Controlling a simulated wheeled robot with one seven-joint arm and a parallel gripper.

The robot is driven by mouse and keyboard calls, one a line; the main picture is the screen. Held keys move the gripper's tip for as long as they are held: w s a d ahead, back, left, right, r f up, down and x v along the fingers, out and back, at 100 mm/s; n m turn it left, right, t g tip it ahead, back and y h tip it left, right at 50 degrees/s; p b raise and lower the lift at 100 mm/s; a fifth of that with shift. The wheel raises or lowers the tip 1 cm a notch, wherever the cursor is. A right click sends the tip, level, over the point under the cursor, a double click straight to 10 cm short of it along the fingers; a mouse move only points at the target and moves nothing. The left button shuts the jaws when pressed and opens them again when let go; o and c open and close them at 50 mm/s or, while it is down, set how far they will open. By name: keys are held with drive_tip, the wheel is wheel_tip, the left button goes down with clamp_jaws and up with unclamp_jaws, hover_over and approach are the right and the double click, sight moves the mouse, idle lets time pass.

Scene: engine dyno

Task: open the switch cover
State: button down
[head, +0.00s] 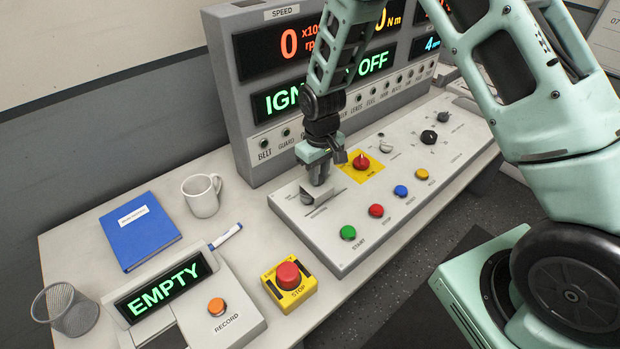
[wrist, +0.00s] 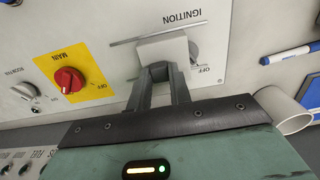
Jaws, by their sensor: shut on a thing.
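The switch cover (wrist: 163,47) is a pale grey cap on the sloped white control panel, beside the word IGNITION. In the wrist view my gripper (wrist: 160,72) has its two dark fingers shut on the cover's near edge. The ignition knob (wrist: 193,52) shows partly past the cover's right side, close to an OFF mark; the rest is hidden behind the cover. In the head view my gripper (head: 318,172) points down at the cover (head: 321,192) on the panel's left part. How far the cover is tilted is hard to tell.
A red MAIN knob (head: 361,162) on a yellow plate sits close to my gripper. Green (head: 348,232), red, blue and yellow buttons line the panel's front. A white mug (head: 202,195), blue book (head: 140,230) and emergency stop (head: 289,277) stand to the left.

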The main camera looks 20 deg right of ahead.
drive_tip(key=d, duration=0.2)
drive_tip(key=w+d, duration=0.1)
drive_tip(key=shift+w+d, duration=0.2)
drive_tip(key=shift+d, duration=0.2)
drive_tip(key=c, duration=1.3)
unclamp_jaws()
wheel_tip(320, 180, up, 18)
drive_tip(key=b, duration=0.2)
drive_tip(key=shift+f+b, duration=0.25)
drive_tip(key=shift+b, duration=0.15)
